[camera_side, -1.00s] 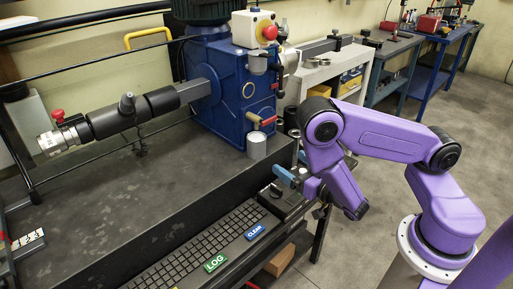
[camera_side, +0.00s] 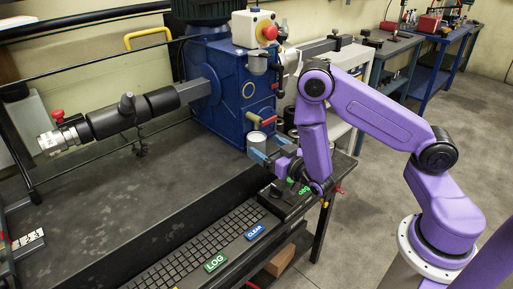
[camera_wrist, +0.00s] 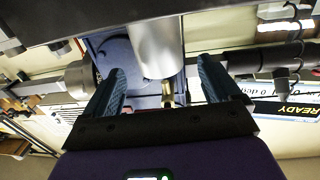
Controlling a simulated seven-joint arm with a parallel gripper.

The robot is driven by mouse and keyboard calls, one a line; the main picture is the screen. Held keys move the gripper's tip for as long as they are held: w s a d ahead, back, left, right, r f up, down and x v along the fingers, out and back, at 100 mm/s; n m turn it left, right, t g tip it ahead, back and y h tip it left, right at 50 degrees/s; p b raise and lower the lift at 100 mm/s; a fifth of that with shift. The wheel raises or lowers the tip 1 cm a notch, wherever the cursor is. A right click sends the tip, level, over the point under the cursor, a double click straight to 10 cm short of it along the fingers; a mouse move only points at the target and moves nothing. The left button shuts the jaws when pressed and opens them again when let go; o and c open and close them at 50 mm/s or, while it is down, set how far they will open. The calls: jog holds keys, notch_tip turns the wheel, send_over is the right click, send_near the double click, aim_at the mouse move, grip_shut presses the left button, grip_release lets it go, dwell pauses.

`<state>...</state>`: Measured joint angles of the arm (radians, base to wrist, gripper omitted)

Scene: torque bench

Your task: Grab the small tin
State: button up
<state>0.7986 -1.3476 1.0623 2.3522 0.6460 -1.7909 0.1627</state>
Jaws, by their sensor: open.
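The small tin (camera_side: 256,143) is a plain silver-grey cylinder standing upright on the dark bench, in front of the blue gearbox. My gripper (camera_side: 269,148) is open at the tin's near right side, its blue fingers pointing at it and partly hiding its lower part. In the wrist view the tin (camera_wrist: 155,45) shows between the lines of the two spread fingers of my gripper (camera_wrist: 162,70), with space on both sides. I see no finger touching it; how far it lies between them I cannot tell.
The blue gearbox (camera_side: 222,95) stands close behind the tin, with a red-handled valve (camera_side: 262,120) just above it. A black keyboard (camera_side: 225,240) lies along the bench's front. The bench top (camera_side: 130,200) left of the tin is clear.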

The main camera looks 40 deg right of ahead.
aim_at(263, 143)
jog(key=w, duration=0.5)
jog(key=shift+d, duration=0.2)
jog(key=c, duration=1.3)
jog(key=shift+o, duration=0.2)
jog(key=shift+r, duration=0.15)
jog(key=shift+r, duration=0.5)
jog(key=shift+s+r, duration=0.1)
jog(key=shift+s, duration=0.05)
jog(key=s+a, duration=0.1)
jog(key=s, duration=1.6)
jog(key=shift+a, duration=0.2)
